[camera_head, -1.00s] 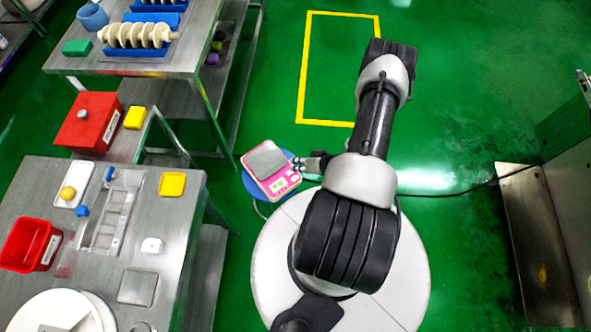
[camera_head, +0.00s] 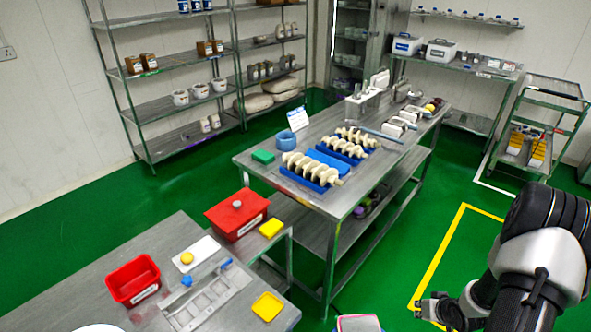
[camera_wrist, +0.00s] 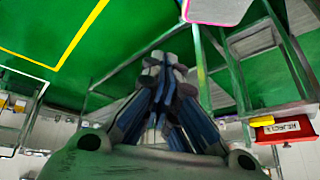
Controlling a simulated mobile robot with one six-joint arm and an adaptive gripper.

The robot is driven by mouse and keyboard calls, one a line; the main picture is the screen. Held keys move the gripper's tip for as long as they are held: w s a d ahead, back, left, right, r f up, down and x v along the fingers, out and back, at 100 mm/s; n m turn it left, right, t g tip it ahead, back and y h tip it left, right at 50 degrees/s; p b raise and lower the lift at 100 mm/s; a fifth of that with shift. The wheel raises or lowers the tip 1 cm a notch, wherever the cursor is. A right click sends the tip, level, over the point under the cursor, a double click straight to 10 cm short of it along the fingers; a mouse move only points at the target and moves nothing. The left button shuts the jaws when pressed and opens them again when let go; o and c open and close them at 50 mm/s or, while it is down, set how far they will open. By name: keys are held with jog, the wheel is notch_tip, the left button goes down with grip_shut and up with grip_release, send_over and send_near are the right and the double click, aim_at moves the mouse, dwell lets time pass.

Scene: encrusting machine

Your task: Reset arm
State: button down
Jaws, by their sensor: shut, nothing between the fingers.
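My gripper (camera_head: 432,308) is at the lower right of the head view, beside the yellow floor line, with my black and grey arm folded above it. In the wrist view its fingertips (camera_wrist: 160,62) are together with nothing between them, over green floor. A pink-edged scale (camera_head: 358,323) is cut off by the bottom edge of the head view, left of my gripper. The wrist view shows part of it at the top (camera_wrist: 222,8). The gripper and the scale are apart.
A steel table (camera_head: 200,230) at lower left holds a red bin (camera_head: 133,280) and yellow trays. A lidded red box (camera_head: 236,220) stands behind. A longer steel table (camera_head: 340,205) holds cream screws on blue blocks. Shelves line the back wall. Green floor is clear around the yellow outline.

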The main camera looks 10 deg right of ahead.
jog(key=w+a+r+n+g+h, duration=0.1)
jog(key=a+r, duration=0.3)
jog(key=r, duration=0.9)
jog(key=w+a+r+h, duration=0.15)
jog(key=a+r, duration=0.25)
jog(key=r, duration=1)
jog(key=s+a+r+n+y, duration=0.1)
jog(key=s+a+r, duration=0.5)
jog(key=s+a, duration=0.3)
jog(key=s+a+r+n+y, duration=0.1)
jog(key=s+a+r+y, duration=0.1)
jog(key=s+a+r, duration=0.4)
jog(key=s+a, duration=0.4)
jog(key=a, duration=0.2)
jog(key=shift+s+a, duration=0.2)
jog(key=shift+a, duration=0.15)
